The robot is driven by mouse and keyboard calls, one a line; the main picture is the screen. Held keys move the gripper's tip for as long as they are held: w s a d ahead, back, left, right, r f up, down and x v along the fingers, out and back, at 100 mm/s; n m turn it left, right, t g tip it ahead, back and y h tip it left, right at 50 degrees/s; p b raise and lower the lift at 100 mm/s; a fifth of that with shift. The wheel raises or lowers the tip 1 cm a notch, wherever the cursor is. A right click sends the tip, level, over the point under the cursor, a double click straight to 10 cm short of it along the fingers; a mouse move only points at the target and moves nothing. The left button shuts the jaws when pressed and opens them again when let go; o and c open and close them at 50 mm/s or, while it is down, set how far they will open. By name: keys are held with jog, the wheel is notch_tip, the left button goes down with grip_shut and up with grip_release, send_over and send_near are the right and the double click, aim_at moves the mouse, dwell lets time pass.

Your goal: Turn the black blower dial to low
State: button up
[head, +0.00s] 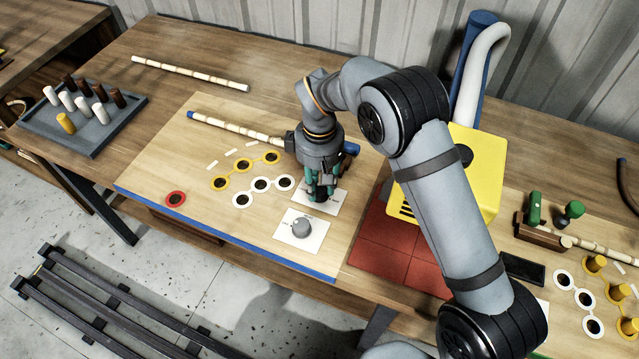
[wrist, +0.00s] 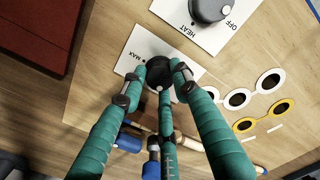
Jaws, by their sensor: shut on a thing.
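The black blower dial (wrist: 159,74) sits on a white plate (wrist: 128,66) with the word MAX printed beside it in the wrist view. A small light mark shows at the dial's lower edge in that view. My gripper (wrist: 163,79) has green fingers and is shut around the dial from above, with fingertips against its sides. In the head view my gripper (head: 321,195) points down over the dial's white plate (head: 306,198) and hides most of the dial. Any other lettering on this plate is covered by the fingers.
A grey heat dial (head: 301,228) on its own white plate (head: 315,240) stands close by, labelled OFF and HEAT in the wrist view. White and yellow ring rows (head: 263,185) lie left of the gripper. A yellow machine (head: 470,165) and red tiles (head: 385,245) are to the right.

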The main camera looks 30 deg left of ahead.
aim_at(320, 189)
jog(key=o, duration=1.2)
jog(key=shift+c, duration=0.2)
jog(key=shift+r, duration=0.1)
notch_tip(320, 189, up, 12)
notch_tip(320, 189, down, 12)
jog(key=shift+f, duration=0.15)
dwell(0.5)
